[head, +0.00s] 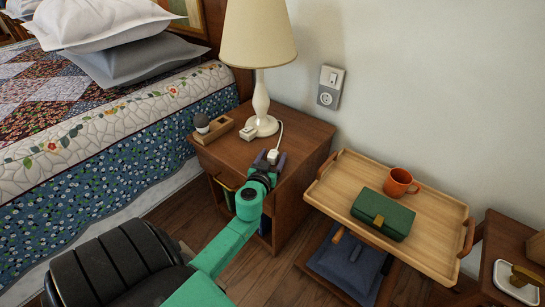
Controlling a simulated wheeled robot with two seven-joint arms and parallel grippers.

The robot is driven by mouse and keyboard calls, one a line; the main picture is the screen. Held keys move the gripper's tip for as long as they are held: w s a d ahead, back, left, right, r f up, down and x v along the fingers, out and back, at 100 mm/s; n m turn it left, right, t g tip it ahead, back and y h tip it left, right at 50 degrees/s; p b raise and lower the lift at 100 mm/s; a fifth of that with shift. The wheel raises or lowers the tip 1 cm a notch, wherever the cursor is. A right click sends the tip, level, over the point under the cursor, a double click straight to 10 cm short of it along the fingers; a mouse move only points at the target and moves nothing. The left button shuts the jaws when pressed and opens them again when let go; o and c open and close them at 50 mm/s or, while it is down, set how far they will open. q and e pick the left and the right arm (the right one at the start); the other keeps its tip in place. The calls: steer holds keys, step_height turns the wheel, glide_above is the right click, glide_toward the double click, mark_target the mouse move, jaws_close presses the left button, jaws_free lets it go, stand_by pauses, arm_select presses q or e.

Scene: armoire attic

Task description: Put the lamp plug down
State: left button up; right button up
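The lamp (258,40) stands on the wooden nightstand (310,131), with a cream shade and a pale turned base. Its white cord (281,133) runs from the base to the small white lamp plug (273,155) near the nightstand's front edge. My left gripper (271,158) reaches in from below, its dark fingers on either side of the plug. The fingers look spread, with a gap beside the plug. I cannot tell whether the plug touches the nightstand top. My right gripper is not in view.
A wall socket (326,97) with a switch is above the nightstand. A wooden organiser (214,130) and a small white block (248,133) are by the lamp. On the right, a tray (340,185) holds an orange mug (398,183) and a green box (383,214). The bed (120,140) is left.

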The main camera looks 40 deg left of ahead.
mark_target(271, 158)
arm_select(q)
steer(key=shift+r, duration=0.15)
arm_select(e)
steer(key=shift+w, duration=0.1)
arm_select(q)
steer(key=shift+r+p, duration=0.65)
steer(key=shift+p, duration=0.4)
steer(key=shift+s+d+f+b, duration=0.15)
steer(key=shift+s+d, duration=0.15)
steer(key=shift+s, duration=0.3)
steer(key=shift+s+d+f+b, duration=0.15)
steer(key=shift+s+d, duration=0.1)
steer(key=shift+s, duration=0.35)
steer(key=v, duration=0.4)
steer(key=shift+s+r+b, duration=0.1)
steer(key=shift+s+b, duration=0.15)
steer(key=shift+b, duration=0.15)
steer(key=v, duration=0.2)
steer(key=b+v, duration=0.1)
steer(key=v, duration=0.2)
steer(key=shift+r, duration=0.25)
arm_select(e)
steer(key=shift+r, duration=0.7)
arm_select(q)
steer(key=shift+f, duration=0.1)
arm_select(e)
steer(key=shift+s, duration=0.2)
